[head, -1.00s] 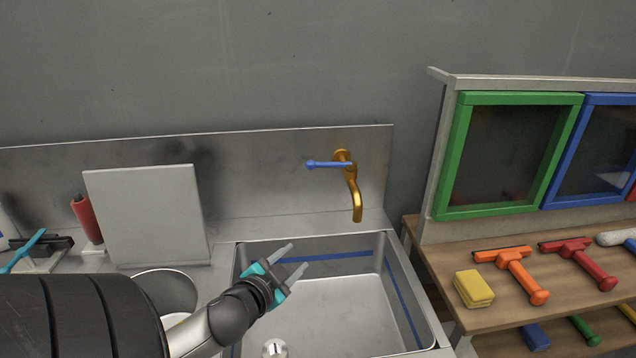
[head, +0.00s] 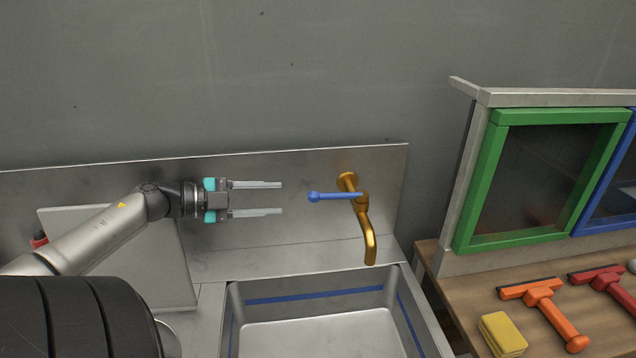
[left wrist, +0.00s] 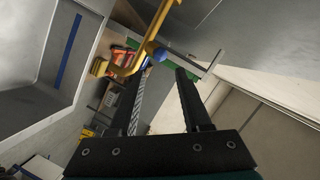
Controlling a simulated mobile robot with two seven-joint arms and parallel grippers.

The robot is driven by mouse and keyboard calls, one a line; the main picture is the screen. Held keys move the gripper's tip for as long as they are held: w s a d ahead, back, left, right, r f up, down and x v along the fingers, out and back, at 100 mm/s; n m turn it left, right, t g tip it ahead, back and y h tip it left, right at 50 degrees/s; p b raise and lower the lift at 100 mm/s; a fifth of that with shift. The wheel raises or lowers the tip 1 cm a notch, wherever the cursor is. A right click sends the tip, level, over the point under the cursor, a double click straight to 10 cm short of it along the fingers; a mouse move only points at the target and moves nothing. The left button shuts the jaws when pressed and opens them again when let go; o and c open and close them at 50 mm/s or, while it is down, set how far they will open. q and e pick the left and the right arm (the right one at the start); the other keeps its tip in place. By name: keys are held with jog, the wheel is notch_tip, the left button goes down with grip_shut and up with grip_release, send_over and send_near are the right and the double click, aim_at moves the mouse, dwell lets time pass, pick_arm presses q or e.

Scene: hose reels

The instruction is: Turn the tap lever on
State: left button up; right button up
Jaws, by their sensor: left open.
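The brass tap (head: 366,220) is fixed to the steel backsplash above the sink. Its blue lever (head: 335,196) points left from the tap body and ends in a round knob. My left gripper (head: 282,198) is open and empty, to the left of the lever, with its two fingers pointing right toward the knob. A small gap shows between the fingertips and the knob in the head view. In the left wrist view the blue knob (left wrist: 157,53) appears beyond and between the fingers, with the tap (left wrist: 140,58) behind it. My right gripper is not in view.
The steel sink (head: 235,318) lies below the tap. A pale board (head: 175,265) leans on the backsplash behind my left arm. At the right, a wooden shelf (head: 450,262) holds a yellow sponge (head: 502,334) and an orange squeegee (head: 545,308), below a green-framed window (head: 478,185).

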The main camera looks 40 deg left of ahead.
aim_at(310, 197)
pick_arm(q)
jog(key=b+x, duration=0.1)
jog(key=x, duration=0.3)
jog(key=shift+w+d, duration=0.2)
jog(key=shift+d, duration=0.05)
jog(key=b+x, duration=0.1)
jog(key=x, duration=0.4)
jog(key=shift+w, duration=0.2)
jog(key=shift+w+d+f, duration=0.2)
jog(key=shift+w+d, duration=0.05)
jog(key=shift+w, duration=0.3)
jog(key=shift+w+d+f+b, duration=0.1)
jog(key=shift+w+d+b, duration=0.05)
jog(key=shift+w+b, duration=0.2)
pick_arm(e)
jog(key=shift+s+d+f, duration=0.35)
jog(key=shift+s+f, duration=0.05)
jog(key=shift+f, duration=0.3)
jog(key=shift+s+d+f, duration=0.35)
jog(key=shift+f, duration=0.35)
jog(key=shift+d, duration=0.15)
pick_arm(q)
jog(key=shift+c, duration=1.2)
grip_shut()
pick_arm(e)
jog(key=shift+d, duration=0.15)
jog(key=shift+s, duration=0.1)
